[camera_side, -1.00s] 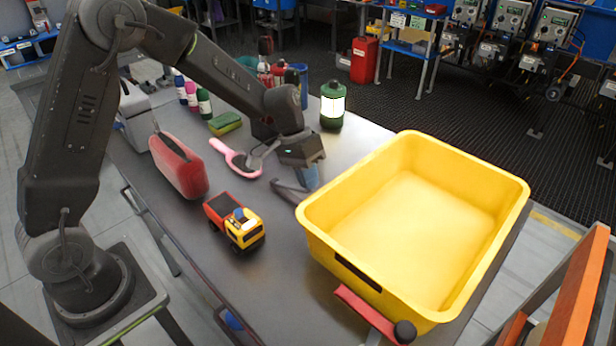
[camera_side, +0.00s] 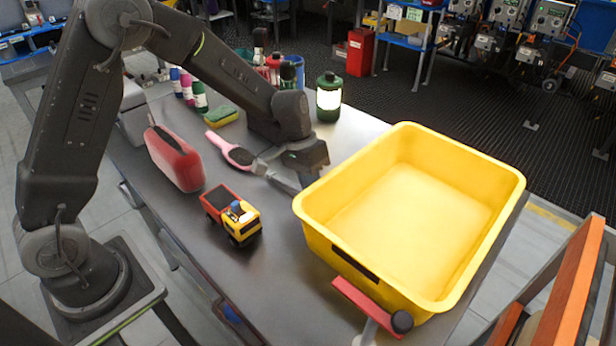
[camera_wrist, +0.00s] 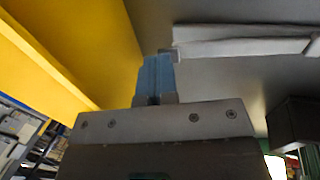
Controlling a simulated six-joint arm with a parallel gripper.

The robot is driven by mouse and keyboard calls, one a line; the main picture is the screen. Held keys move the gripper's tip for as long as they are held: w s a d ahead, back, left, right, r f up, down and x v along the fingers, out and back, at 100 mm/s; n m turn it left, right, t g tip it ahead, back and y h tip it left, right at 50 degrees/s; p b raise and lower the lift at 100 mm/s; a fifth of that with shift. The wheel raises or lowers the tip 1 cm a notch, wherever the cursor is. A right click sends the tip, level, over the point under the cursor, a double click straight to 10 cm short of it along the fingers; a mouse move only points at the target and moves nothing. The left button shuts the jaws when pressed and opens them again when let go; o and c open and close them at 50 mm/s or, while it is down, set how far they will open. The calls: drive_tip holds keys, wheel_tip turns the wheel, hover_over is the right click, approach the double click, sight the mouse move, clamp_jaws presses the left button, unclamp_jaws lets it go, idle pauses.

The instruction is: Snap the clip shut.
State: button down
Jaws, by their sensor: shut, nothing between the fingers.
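The clip (camera_side: 283,180) is a long grey piece lying on the table between the pink brush and the yellow tub. In the wrist view the clip (camera_wrist: 240,47) shows as a pale bar with a dark line along its length, and its left end is by my fingertips. I cannot tell whether it is latched. My gripper (camera_wrist: 158,62) has its blue fingers together with nothing between them. In the side view my gripper (camera_side: 308,180) is low over the clip's tub-side end; the wrist hides part of the clip, and contact is unclear.
The yellow tub (camera_side: 340,258) stands close on the right, with a red bar (camera_side: 365,305) at its front. A toy truck (camera_side: 232,215), red case (camera_side: 175,158) and pink brush (camera_side: 233,152) lie to the left. A green canister (camera_side: 329,98) stands behind.

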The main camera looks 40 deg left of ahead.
sight(294, 185)
drive_tip(key=d+v, duration=0.1)
drive_tip(key=v, duration=1.3)
drive_tip(key=shift+d+r, duration=0.25)
drive_tip(key=shift+d, duration=0.1)
drive_tip(key=c, duration=1.8)
unclamp_jaws()
drive_tip(key=shift+r, duration=0.3)
drive_tip(key=shift+o, duration=0.8)
drive_tip(key=shift+a+n, duration=0.1)
drive_tip(key=shift+n, duration=0.2)
drive_tip(key=o, duration=0.3)
drive_tip(key=n, duration=0.3)
drive_tip(key=shift+a+f, duration=0.25)
drive_tip(key=shift+a, duration=0.05)
drive_tip(key=o, duration=0.3)
drive_tip(key=n, duration=0.4)
drive_tip(key=a+f+n, duration=0.1)
drive_tip(key=shift+n+h, duration=0.3)
drive_tip(key=shift+n, duration=0.1)
drive_tip(key=d+f+n, duration=0.1)
drive_tip(key=f+n, duration=0.2)
drive_tip(key=f, duration=0.1)
drive_tip(key=d+f+n, duration=0.1)
drive_tip(key=f+n, duration=0.1)
drive_tip(key=f, duration=0.3)
drive_tip(key=d+f+n, duration=0.2)
drive_tip(key=f+n, duration=0.1)
drive_tip(key=f, duration=0.2)
drive_tip(key=shift+f+n, duration=0.15)
drive_tip(key=shift+n, duration=0.15)
